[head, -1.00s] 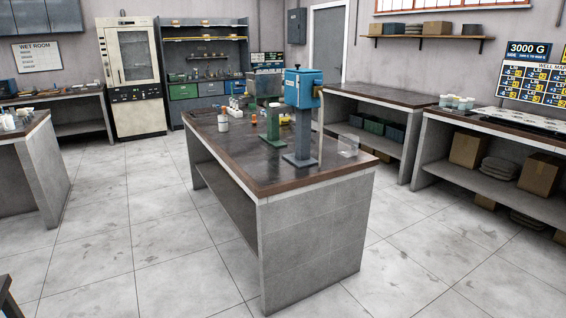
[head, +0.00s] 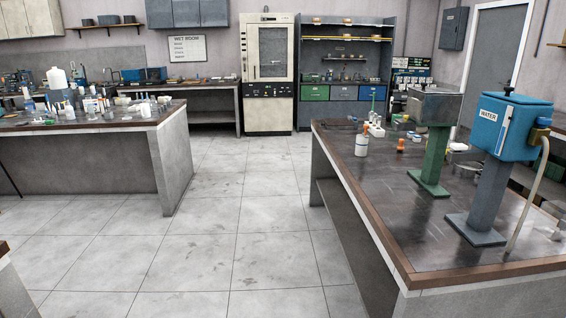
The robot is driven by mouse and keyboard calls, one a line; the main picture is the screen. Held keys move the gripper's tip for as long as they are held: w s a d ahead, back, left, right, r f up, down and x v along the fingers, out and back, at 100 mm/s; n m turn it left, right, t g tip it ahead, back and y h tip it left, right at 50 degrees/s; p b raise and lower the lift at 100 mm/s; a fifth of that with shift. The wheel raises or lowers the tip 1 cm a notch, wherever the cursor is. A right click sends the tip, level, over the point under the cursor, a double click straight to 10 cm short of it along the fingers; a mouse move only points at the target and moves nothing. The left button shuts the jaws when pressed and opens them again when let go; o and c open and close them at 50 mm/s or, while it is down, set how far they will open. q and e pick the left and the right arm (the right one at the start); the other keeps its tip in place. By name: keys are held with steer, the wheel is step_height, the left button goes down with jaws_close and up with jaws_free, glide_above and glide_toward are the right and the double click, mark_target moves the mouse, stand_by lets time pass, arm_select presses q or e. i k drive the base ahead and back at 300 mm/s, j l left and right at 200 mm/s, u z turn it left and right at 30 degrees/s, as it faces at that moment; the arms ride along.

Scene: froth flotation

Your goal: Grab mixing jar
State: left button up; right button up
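I cannot pick out the mixing jar for sure. Small bottles, jars and clear vessels crowd the left bench (head: 176,114), among them a large white bottle (head: 57,79) at its back; they are too small to tell apart. Neither of my grippers is in view.
A blue tank marked WATER (head: 512,125) on a grey stand and a green stand (head: 434,165) with a metal box stand on the right bench. A cream cabinet (head: 268,70) is at the back. The tiled floor (head: 235,215) between the benches is clear.

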mark_target(362, 140)
steer(key=i+z, duration=0.1)
steer(key=i, duration=0.45)
steer(key=i+j, duration=0.2)
steer(key=i, duration=0.35)
steer(key=i+j+z, duration=0.15)
steer(key=i, duration=0.4)
